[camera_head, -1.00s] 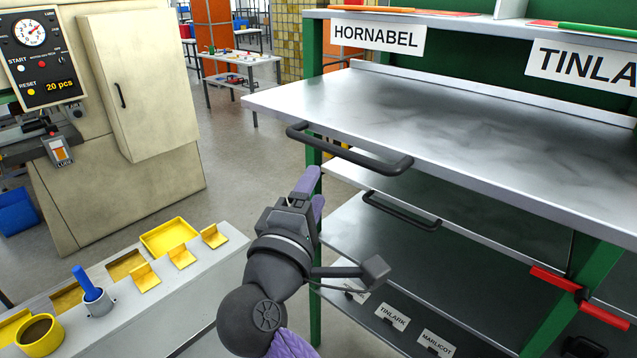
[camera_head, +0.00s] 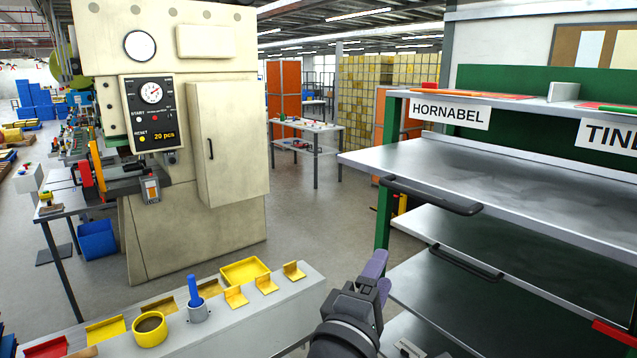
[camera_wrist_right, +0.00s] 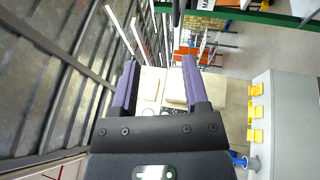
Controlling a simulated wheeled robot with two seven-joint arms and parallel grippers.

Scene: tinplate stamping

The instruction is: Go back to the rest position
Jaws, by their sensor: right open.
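My right gripper (camera_head: 378,275) is at the lower middle of the head view, in front of the shelf rack and to the right of the grey bench. In the right wrist view its two purple fingers (camera_wrist_right: 160,88) stand apart with nothing between them. It is open and empty. My left gripper is not in view.
A green-framed rack with metal shelves (camera_head: 480,180) and dark handles (camera_head: 432,195) stands close on the right. A grey bench (camera_head: 240,318) holds yellow parts, a yellow cup (camera_head: 150,330) and a blue-handled tool (camera_head: 195,292). A beige press (camera_head: 228,140) stands behind. Open floor lies between.

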